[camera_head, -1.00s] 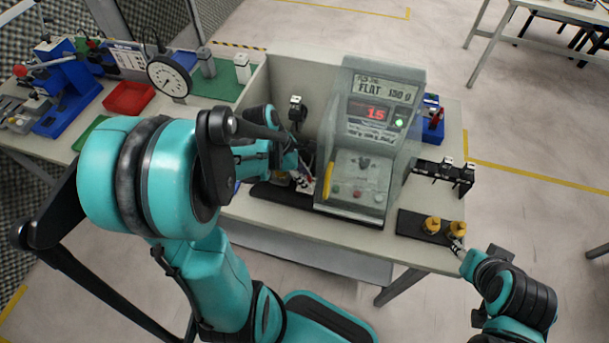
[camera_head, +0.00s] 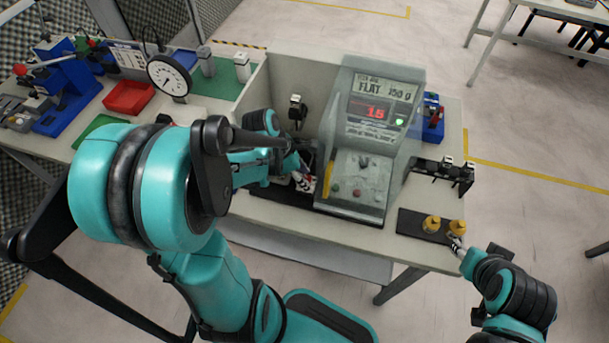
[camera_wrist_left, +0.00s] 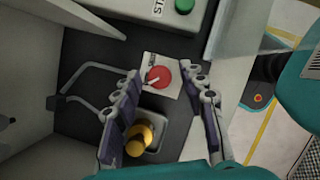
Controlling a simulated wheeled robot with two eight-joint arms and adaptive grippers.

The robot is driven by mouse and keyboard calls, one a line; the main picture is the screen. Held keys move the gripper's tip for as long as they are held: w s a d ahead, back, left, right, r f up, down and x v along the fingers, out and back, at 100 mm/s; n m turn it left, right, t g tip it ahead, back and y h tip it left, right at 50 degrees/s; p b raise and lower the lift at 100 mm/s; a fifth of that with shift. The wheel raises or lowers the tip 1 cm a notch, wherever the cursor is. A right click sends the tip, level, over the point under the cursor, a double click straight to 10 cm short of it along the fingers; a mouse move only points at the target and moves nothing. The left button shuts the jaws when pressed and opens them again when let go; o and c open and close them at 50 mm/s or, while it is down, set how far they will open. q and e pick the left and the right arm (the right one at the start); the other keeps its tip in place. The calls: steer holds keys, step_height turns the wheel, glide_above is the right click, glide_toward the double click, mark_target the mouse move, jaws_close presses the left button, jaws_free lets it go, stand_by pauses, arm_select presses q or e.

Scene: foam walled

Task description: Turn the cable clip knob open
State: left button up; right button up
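A round red knob (camera_wrist_left: 160,78) with a white pointer mark sits on a small white plate, in the middle of the left wrist view. I take it for the cable clip knob. My left gripper (camera_wrist_left: 165,73) is open, its two fingers apart on either side of the knob in the picture; I cannot tell whether they touch it. In the head view my left gripper (camera_head: 303,181) is low beside the machine, and my arm hides part of this area. My right gripper (camera_head: 456,243) is by the brass weights; its fingers are too small to read.
The grey machine (camera_head: 366,130) with a lit display stands just right of my left gripper. A yellow-orange piece (camera_wrist_left: 139,139) sits in a small tray between my fingers. Brass weights (camera_head: 432,223) stand on a black base.

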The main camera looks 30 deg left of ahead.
arm_select(q)
steer(key=v, duration=1.2)
steer(key=shift+d, duration=0.1)
stand_by(0.4)
